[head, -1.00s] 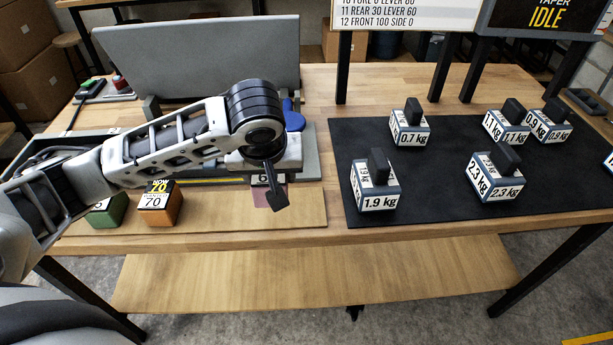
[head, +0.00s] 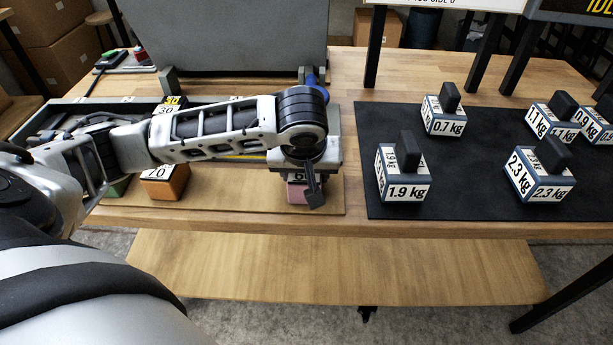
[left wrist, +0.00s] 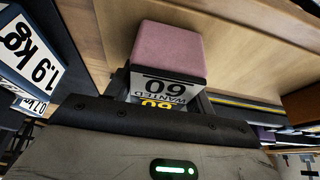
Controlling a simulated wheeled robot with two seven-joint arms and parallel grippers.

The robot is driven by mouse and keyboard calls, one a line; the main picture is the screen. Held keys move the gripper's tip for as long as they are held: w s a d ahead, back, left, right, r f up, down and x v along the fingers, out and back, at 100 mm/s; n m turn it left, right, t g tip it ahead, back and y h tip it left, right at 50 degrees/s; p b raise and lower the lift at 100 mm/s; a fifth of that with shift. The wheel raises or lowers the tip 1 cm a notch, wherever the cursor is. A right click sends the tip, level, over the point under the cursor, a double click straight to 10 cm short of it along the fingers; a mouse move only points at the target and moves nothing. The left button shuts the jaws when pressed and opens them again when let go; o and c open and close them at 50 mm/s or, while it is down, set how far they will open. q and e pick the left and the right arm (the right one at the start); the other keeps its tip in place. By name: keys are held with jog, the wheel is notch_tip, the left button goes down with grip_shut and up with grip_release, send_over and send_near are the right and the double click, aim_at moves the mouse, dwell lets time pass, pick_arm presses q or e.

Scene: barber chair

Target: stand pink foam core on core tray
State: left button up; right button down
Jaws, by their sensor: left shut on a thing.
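The pink foam core (left wrist: 168,52) has a label reading "WANTED 60" and is held between the jaws of my left gripper (left wrist: 165,98) in the left wrist view. In the head view the core (head: 299,193) shows just below my left gripper (head: 305,172), partly hidden by it. It is over the right part of a light wooden board (head: 240,199), which appears to be the core tray. I cannot tell whether its base touches the board. My right gripper is out of view.
An orange core (head: 165,183) marked 70 stands on the board's left, with a green core (head: 117,187) beside it, mostly hidden. A grey upright panel (head: 230,38) stands behind. Several labelled weights, including 1.9 kg (head: 403,183), are on a black mat (head: 455,200) at right.

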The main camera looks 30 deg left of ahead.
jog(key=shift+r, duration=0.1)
pick_arm(q)
jog(key=shift+f, duration=0.1)
jog(key=o, duration=1)
jog(key=p+v, duration=0.3)
jog(key=v, duration=0.9)
jog(key=shift+w, duration=0.15)
jog(key=shift+d, duration=0.1)
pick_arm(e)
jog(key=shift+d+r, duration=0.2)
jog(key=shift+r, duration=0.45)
